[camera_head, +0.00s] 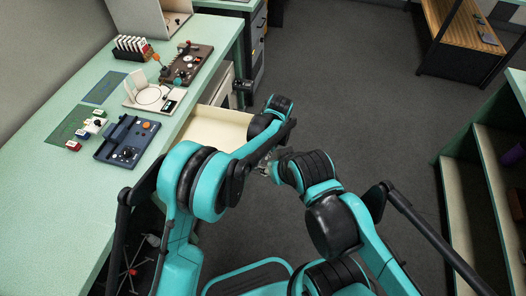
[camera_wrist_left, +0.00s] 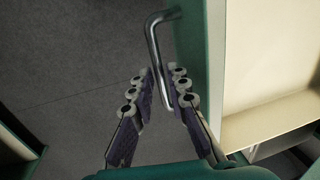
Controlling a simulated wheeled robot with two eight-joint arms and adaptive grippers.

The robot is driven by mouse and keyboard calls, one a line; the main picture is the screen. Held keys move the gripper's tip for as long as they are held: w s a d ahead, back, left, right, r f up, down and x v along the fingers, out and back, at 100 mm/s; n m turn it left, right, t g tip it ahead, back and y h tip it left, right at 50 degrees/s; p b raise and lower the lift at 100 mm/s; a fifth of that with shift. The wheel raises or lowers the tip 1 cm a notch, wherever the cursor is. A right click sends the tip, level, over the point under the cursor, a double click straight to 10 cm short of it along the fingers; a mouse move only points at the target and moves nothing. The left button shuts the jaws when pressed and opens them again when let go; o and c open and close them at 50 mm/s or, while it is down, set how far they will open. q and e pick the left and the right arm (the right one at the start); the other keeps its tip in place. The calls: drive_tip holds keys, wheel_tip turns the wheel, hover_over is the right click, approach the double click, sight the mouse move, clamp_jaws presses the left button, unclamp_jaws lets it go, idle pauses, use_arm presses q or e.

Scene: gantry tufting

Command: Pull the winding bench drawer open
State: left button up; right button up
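The winding bench drawer (camera_head: 217,127) stands pulled out from the green-topped bench (camera_head: 60,215). Its cream inside shows bare in the head view and at the right of the left wrist view (camera_wrist_left: 265,60). Its front is mostly hidden by my left arm in the head view. The metal bar handle (camera_wrist_left: 154,38) stands off the green drawer front. My left gripper (camera_wrist_left: 158,75) has its fingers close around the handle, one on each side. It is hidden behind my arm in the head view. My right gripper (camera_head: 268,166) is near the left forearm, its fingers unclear.
On the bench are a blue device (camera_head: 127,140), a cream plate with a dial (camera_head: 150,95), a brown board (camera_head: 186,65) and a card rack (camera_head: 132,47). A shelf unit (camera_head: 480,190) stands at the right. Grey floor (camera_head: 350,110) lies open between.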

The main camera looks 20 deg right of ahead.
use_arm(q)
drive_tip(key=shift+o, duration=0.5)
drive_tip(key=shift+r, duration=0.1)
wheel_tip(320, 180, up, 12)
drive_tip(key=s+d, duration=0.1)
drive_tip(key=shift+d, duration=0.4)
drive_tip(key=shift+s, duration=0.1)
drive_tip(key=s+a+r+n+t+h, duration=0.15)
drive_tip(key=a+r, duration=0.35)
drive_tip(key=a, duration=0.7)
drive_tip(key=s+a+r+n+t+h, duration=0.15)
drive_tip(key=a+r, duration=0.35)
drive_tip(key=a, duration=0.7)
drive_tip(key=s+a+f+n+t, duration=0.1)
drive_tip(key=s+a+f+n, duration=0.1)
drive_tip(key=s+a, duration=0.4)
drive_tip(key=s+a+f+n+t+y, duration=0.1)
drive_tip(key=s+a+f+n+t, duration=0.1)
drive_tip(key=s+a, duration=0.4)
drive_tip(key=a, duration=0.4)
drive_tip(key=shift+s+a, duration=0.25)
drive_tip(key=shift+a, duration=0.05)
